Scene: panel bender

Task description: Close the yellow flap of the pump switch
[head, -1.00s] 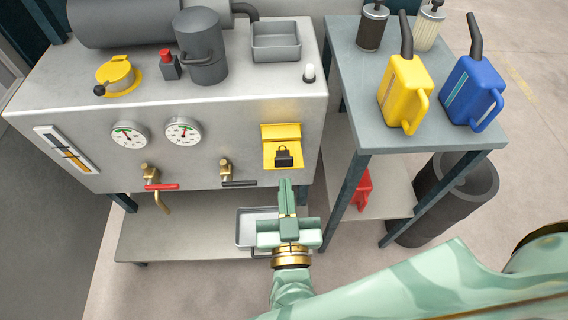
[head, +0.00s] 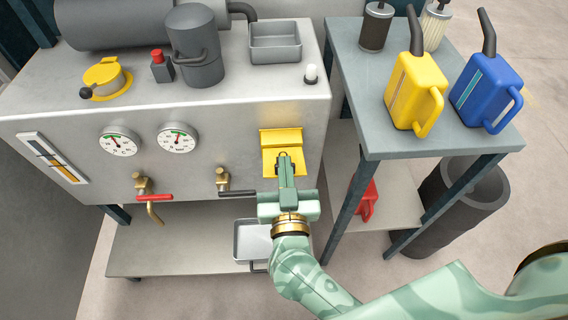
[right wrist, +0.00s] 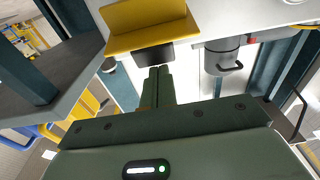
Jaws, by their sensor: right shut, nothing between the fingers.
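The yellow flap (head: 281,136) of the pump switch stands raised, jutting out from the front of the grey machine. Below it is the yellow switch plate (head: 269,164); the black padlock-shaped part on it is hidden behind my gripper in the head view. My right gripper (head: 285,158) is shut and empty, its fingertips in front of the plate and just below the flap. In the right wrist view the yellow flap (right wrist: 147,38) and a dark block lie just beyond my shut fingertips (right wrist: 158,70). I cannot tell whether they touch. My left gripper is not in view.
A tap with a black lever (head: 237,193) sits left of the switch. At right, a side table (head: 372,140) carries a yellow can (head: 415,90) and a blue can (head: 485,90). A grey tray (head: 252,241) is on the shelf below.

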